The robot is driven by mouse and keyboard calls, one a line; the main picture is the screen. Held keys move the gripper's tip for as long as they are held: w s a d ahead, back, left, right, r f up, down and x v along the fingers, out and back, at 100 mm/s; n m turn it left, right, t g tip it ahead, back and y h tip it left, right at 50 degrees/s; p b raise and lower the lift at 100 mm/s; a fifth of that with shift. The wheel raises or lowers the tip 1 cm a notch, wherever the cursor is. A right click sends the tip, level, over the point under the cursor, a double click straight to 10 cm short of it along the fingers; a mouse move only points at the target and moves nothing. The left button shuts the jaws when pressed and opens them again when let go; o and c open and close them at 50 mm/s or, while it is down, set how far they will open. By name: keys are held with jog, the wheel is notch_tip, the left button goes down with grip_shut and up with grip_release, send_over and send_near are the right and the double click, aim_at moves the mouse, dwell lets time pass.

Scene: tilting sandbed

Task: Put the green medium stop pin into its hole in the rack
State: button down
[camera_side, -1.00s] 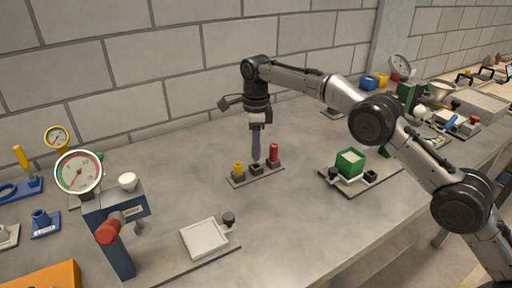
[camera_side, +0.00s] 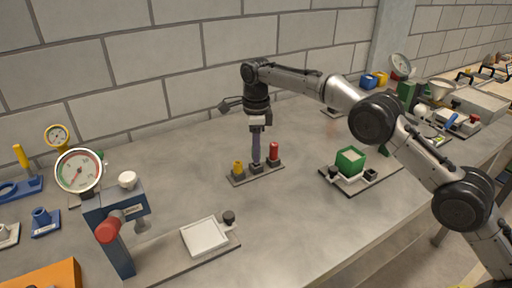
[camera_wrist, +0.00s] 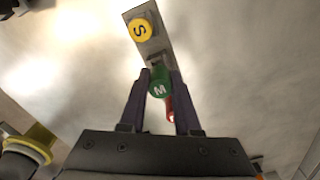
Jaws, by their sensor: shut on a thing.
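The rack (camera_side: 243,179) is a grey bar on the bench with a yellow pin (camera_side: 238,168) at its left and a red pin (camera_side: 273,152) at its right. My gripper (camera_side: 256,160) points straight down over the rack's middle block (camera_side: 257,169). In the wrist view my gripper (camera_wrist: 160,90) is shut on the green stop pin (camera_wrist: 159,82), marked M, between its two purple fingers. The yellow pin (camera_wrist: 141,29), marked S, stands beyond it, and the red pin (camera_wrist: 170,112) is partly hidden behind it. The pin's lower end and the middle hole are hidden, so I cannot tell how deep it sits.
A white tray (camera_side: 204,237) on a plate lies in front of the rack. A gauge stand (camera_side: 110,215) is at the left. A green box (camera_side: 350,161) on a base stands to the right. The bench around the rack is clear.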

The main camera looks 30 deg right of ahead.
jog(key=shift+f, duration=1.05)
jog(key=c, duration=0.5)
grip_release()
jog(key=shift+c, duration=0.2)
notch_tip(320, 180, up, 6)
jog(key=shift+r, duration=0.7)
